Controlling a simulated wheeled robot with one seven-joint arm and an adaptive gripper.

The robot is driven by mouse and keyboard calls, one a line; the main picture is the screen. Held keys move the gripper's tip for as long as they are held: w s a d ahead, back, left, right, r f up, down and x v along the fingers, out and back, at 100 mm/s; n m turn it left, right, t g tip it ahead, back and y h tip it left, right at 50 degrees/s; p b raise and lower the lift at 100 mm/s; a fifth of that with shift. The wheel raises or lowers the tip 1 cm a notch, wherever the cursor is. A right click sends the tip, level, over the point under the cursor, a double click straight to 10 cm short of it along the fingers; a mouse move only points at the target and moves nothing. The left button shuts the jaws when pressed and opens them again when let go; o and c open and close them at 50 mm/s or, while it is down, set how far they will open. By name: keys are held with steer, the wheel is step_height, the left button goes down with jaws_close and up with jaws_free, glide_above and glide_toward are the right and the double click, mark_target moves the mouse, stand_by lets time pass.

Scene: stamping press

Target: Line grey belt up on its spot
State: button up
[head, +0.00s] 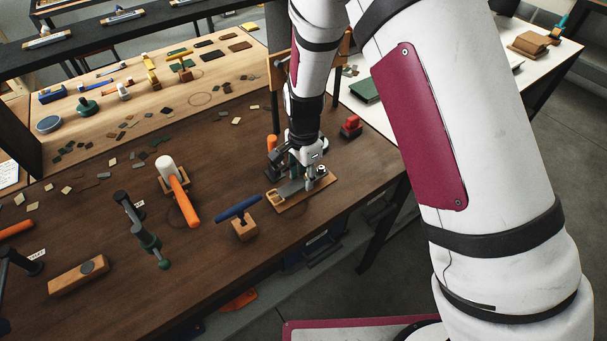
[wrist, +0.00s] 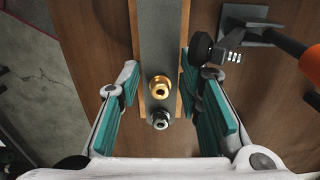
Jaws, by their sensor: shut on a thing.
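The grey belt (wrist: 160,45) is a flat strip running up the middle of the wrist view. It lies over or just above a narrow wooden board (wrist: 186,15), roughly parallel to it; I cannot tell whether they touch. My gripper (wrist: 157,68) has its teal fingers against the belt's two long edges. A brass stud (wrist: 160,87) and a steel stud (wrist: 160,120) show near the belt's near end. In the head view, my gripper (head: 305,160) is low over the board (head: 300,203), with the grey belt (head: 290,188) partly hidden.
An orange-handled tool (wrist: 285,40) with a dark metal head is close beside my right finger. A red item (head: 350,127) stands behind right. A blue-handled tool on a block (head: 243,226) and a mallet (head: 177,190) stand left. The table's front edge is close.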

steer(key=shift+f, duration=1.3)
steer(key=o, duration=1)
steer(key=shift+c, duration=0.6)
steer(key=shift+r, duration=0.15)
steer(key=shift+r+p, duration=0.95)
steer(key=shift+r, duration=2.45)
